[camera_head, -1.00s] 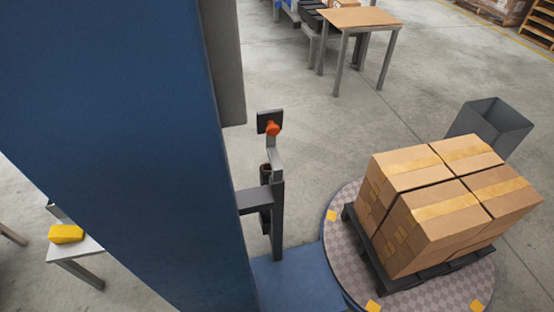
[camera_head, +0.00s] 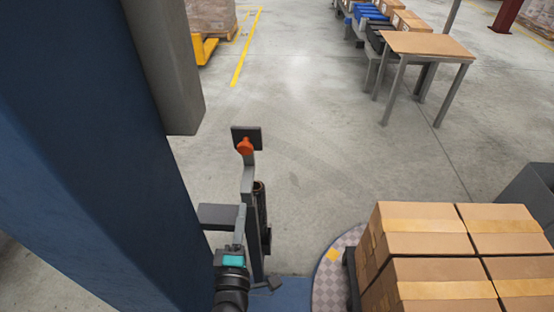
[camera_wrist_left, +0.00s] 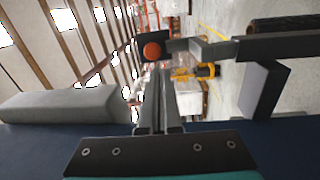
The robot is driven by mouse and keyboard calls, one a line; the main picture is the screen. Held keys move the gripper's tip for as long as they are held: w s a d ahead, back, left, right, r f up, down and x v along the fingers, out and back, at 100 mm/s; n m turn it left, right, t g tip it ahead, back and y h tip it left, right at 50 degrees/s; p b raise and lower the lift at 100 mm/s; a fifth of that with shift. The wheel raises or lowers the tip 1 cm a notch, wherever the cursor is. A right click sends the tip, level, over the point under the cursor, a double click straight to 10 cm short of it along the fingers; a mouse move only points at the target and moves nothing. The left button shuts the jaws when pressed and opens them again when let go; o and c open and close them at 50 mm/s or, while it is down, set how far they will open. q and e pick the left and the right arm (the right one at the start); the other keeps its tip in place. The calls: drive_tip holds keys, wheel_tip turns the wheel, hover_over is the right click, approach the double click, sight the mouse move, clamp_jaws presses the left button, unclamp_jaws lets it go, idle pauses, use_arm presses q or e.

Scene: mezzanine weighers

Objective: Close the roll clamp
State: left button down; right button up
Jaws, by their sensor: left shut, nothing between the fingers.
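The roll clamp shows as an orange knob (camera_head: 245,147) on a dark square plate (camera_head: 252,132), at the top of a grey bracket beside the blue mast. In the left wrist view the knob (camera_wrist_left: 152,50) is just beyond the fingertips, slightly to the left. A dark roll (camera_head: 260,205) stands upright below the plate. My left gripper (camera_head: 241,210) comes up from the bottom of the head view, below the knob and in front of the bracket. Its fingers (camera_wrist_left: 160,75) are together and empty, apart from the knob. My right gripper is out of view.
The blue mast (camera_head: 95,190) fills the left side, with a grey housing (camera_head: 170,70) on it. Stacked boxes (camera_head: 425,245) stand on a turntable (camera_head: 325,280) at the right. A table (camera_head: 425,45) stands at the back right. The floor behind the bracket is clear.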

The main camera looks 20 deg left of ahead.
use_arm(q)
drive_tip(key=r, duration=0.1)
drive_tip(key=n, duration=0.1)
approach(246, 151)
drive_tip(key=shift+y, duration=0.4)
drive_tip(key=b+x, duration=0.1)
drive_tip(key=x, duration=0.4)
drive_tip(key=shift+w+d+b, duration=0.2)
drive_tip(key=shift+b, duration=0.15)
drive_tip(key=shift+w+a, duration=0.15)
drive_tip(key=shift+w, duration=0.2)
drive_tip(key=shift+w+a, duration=0.1)
drive_tip(key=shift+w, duration=0.3)
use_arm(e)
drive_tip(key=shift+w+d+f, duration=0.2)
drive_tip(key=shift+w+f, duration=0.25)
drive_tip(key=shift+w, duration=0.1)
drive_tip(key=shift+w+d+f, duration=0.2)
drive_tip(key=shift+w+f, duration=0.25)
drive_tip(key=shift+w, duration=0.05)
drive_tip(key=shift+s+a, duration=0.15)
use_arm(q)
drive_tip(key=shift+a, duration=0.1)
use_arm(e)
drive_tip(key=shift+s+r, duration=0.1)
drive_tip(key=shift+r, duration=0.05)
